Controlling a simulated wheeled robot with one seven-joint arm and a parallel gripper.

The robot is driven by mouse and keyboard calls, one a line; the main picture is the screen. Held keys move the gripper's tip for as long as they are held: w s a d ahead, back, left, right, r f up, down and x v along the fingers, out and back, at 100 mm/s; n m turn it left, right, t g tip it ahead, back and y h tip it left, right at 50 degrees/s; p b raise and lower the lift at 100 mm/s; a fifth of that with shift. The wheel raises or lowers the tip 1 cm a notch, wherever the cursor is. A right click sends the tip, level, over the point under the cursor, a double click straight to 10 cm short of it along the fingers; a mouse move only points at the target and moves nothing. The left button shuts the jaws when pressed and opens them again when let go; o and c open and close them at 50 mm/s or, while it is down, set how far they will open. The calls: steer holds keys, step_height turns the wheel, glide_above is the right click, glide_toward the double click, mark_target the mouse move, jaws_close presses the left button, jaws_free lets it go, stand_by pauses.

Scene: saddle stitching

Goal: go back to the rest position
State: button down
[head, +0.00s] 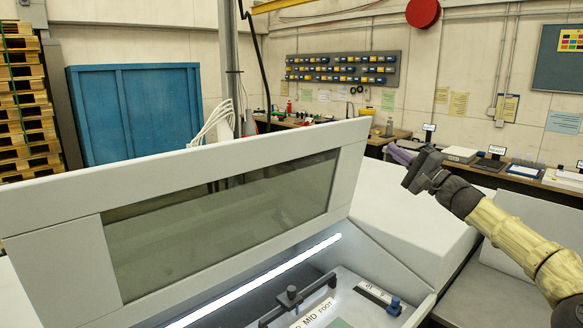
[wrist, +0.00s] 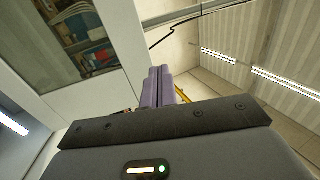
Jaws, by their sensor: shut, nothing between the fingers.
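My gripper (head: 402,155) is at the right of the head view, raised in the air beside the open machine hood. Its two purple-grey fingers show in the wrist view (wrist: 158,86), lying together with nothing between them. My arm (head: 520,238) comes in from the right edge, with a tan ribbed sleeve. The machine hood (head: 60,228) stands lifted, with a dark window (head: 225,220) in it. The hood's window also shows at the upper left of the wrist view (wrist: 75,35).
Below the hood, a lit bay holds a black clamp bar (head: 292,297), a "MID FOOT" label (head: 314,313) and a blue knob (head: 394,306). A bench with trays (head: 460,154) runs along the back right wall. A blue cabinet (head: 135,112) stands at the back left.

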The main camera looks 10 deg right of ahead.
steer(key=w+a+f+n+g, duration=0.25)
steer(key=a+f, duration=0.25)
steer(key=a, duration=0.3)
steer(key=w+a+f+n+g, duration=0.1)
steer(key=a+f+g, duration=0.35)
steer(key=a, duration=0.35)
steer(key=s+a+f+n+g+h, duration=0.1)
steer(key=s+a+f+n+g, duration=0.15)
steer(key=a+f, duration=0.5)
steer(key=s+a+f+n+g+h, duration=0.1)
steer(key=s+a+f+g, duration=0.2)
steer(key=a+f, duration=0.4)
steer(key=s+a+f+n+g+h, duration=0.1)
steer(key=s+f+n+g+h, duration=0.2)
steer(key=s+f+h, duration=0.6)
steer(key=s+d+f, duration=0.2)
steer(key=s+d, duration=0.1)
steer(key=s, duration=0.7)
steer(key=s+d+f+n+g+h, duration=0.1)
steer(key=s+d+f, duration=0.1)
steer(key=s, duration=0.8)
steer(key=shift+s+d+n, duration=0.25)
steer(key=shift+d+n, duration=0.05)
steer(key=shift+d, duration=0.55)
